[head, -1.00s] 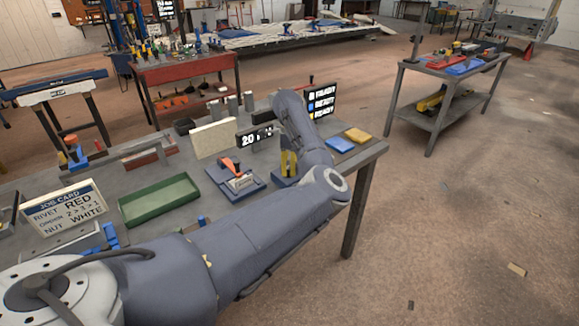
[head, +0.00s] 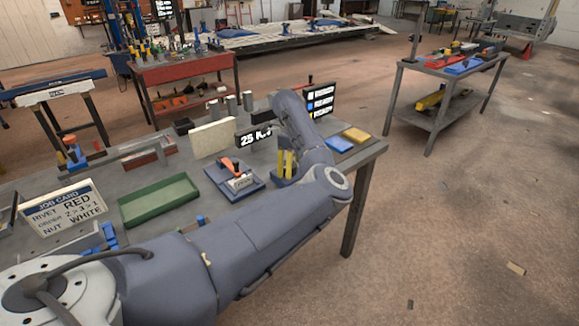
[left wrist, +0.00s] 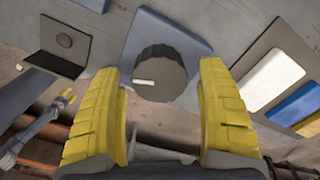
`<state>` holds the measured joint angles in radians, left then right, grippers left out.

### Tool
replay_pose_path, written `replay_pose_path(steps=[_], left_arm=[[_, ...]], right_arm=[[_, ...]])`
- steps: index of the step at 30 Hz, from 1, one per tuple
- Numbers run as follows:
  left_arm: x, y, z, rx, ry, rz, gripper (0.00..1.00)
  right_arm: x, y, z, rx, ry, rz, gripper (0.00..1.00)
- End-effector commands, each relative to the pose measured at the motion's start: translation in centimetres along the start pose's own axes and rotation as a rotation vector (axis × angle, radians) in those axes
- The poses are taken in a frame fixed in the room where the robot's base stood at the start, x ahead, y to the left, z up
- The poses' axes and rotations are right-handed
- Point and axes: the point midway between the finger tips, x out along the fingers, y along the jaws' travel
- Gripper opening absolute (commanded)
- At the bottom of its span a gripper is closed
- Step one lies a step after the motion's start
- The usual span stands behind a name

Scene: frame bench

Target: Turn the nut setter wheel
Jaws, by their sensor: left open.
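The nut setter wheel (left wrist: 160,75) is a dark, faceted round knob with a white mark, on a blue-grey base plate (left wrist: 188,28) in the left wrist view. My left gripper (left wrist: 163,82) is open, with one yellow finger on each side of the wheel; I cannot tell whether either finger touches it. In the head view the yellow fingers of my left gripper (head: 287,163) stand apart over the blue base (head: 280,182), and the wheel is hidden there. A black display (head: 254,137) beside it reads 25 with a unit. My right gripper is not in view.
A blue plate with an orange-handled tool (head: 230,167) stands left of the gripper. Blue (head: 339,144) and yellow (head: 356,135) pads lie to the right. A green tray (head: 158,201), a job card (head: 64,210) and a status screen (head: 320,100) are also on the bench.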

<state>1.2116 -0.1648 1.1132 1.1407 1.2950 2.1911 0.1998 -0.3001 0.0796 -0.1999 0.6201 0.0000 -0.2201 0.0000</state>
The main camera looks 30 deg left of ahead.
Motion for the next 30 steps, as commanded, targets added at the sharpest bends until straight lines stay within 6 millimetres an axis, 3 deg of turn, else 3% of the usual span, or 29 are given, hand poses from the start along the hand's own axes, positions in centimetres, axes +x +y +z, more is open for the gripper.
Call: replay_pose_path(steps=[10, 24, 30], left_arm=[[-1.1, -0.1, 0.0, 0.000, -0.001, -0.003, 0.74], [-8.8, -0.1, 0.0, -0.001, 0.001, -0.003, 0.74], [-11.0, -0.1, 0.0, -0.001, 0.001, -0.001, 0.74]], right_arm=[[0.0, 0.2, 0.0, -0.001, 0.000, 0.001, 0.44], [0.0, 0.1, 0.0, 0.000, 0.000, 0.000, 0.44], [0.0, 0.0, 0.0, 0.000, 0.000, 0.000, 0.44]])
